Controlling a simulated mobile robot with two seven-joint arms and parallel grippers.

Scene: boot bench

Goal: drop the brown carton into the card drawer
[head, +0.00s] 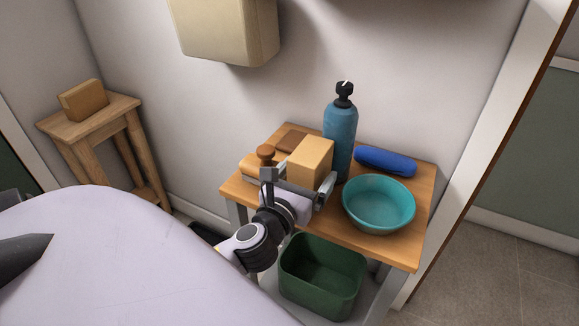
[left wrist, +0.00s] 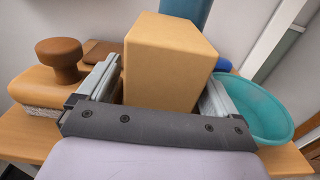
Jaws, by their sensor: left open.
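A light-brown carton (head: 312,158) stands on the wooden bench in the head view. It also shows large in the middle of the left wrist view (left wrist: 168,62). My left gripper (head: 299,184) is open, with one finger on each side of the carton's lower part. In the left wrist view a gap shows by the left finger; whether the right finger touches is unclear. The carton's base is hidden behind my gripper. I cannot make out a card drawer in either view. My right gripper is not in view.
A brush with a round knob (left wrist: 62,72) lies left of the carton, a flat brown piece (head: 291,140) behind. A blue bottle (head: 341,130), blue roll (head: 386,161) and teal bowl (head: 378,204) crowd the right. A green bin (head: 322,276) stands below; a stool (head: 92,118) holds a tan block.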

